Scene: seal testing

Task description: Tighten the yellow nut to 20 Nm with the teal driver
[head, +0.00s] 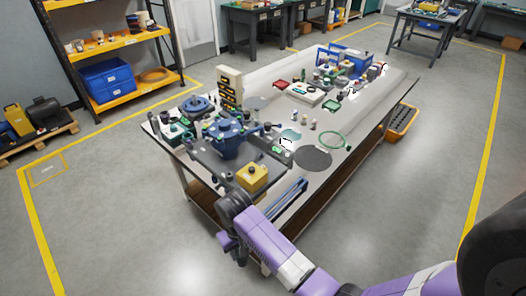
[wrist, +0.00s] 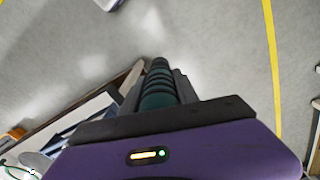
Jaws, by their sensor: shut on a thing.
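My gripper (head: 236,205) is at the near front edge of the workbench in the head view, low beside the yellow box. In the wrist view my gripper (wrist: 160,82) is shut on the teal driver (wrist: 158,93). Its ribbed dark teal handle lies between the two fingers and points away from the camera. The driver's tip is hidden. In the head view I cannot make out the driver against the dark gripper. A blue flanged fixture (head: 229,138) stands on a dark plate at the bench's near left. I cannot pick out the yellow nut.
The workbench (head: 345,151) carries a yellow box (head: 252,178) with a black knob, a dark round mat (head: 313,158), a green ring (head: 335,140) and a cream rack (head: 229,85). A blue crate (head: 347,62) stands at the far end.

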